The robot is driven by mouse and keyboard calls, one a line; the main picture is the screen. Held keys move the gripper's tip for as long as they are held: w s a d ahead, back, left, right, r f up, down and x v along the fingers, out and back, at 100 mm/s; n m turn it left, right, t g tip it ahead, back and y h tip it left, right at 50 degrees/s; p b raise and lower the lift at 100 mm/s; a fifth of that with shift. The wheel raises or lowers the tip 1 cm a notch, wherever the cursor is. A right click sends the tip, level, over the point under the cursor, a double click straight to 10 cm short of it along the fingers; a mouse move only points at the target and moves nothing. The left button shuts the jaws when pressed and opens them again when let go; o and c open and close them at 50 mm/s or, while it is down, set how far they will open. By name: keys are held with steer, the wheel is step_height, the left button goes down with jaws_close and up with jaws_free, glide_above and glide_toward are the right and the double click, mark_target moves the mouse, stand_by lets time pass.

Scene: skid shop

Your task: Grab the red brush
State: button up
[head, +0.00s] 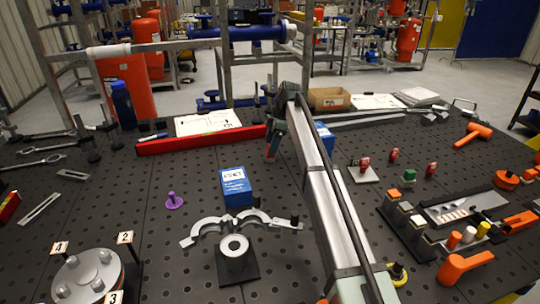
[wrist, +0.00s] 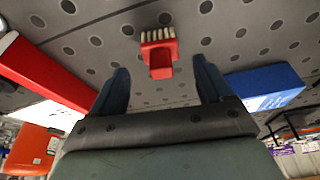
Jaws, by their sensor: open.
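The red brush (wrist: 160,58), with pale bristles along one edge, shows in the wrist view between the two dark fingers of my gripper (wrist: 160,66). There is a gap on both sides, so the fingers are open and not touching it. How far the brush lies beyond the fingertips is hard to tell. In the head view my gripper (head: 273,138) hangs over the table near the end of the red beam. A small red part, seemingly the brush (head: 271,152), shows just below it, and my arm hides some of that area.
A long red beam (head: 200,141) lies left of the gripper and also shows in the wrist view (wrist: 45,75). A blue box (wrist: 265,86) stands on the other side. Another blue box (head: 236,188) and a purple piece (head: 174,201) stand nearer on the perforated table (head: 120,210).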

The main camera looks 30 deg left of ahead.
steer(key=x, duration=0.4)
steer(key=shift+s, duration=0.1)
steer(key=shift+c, duration=0.4)
steer(key=c, duration=1.1)
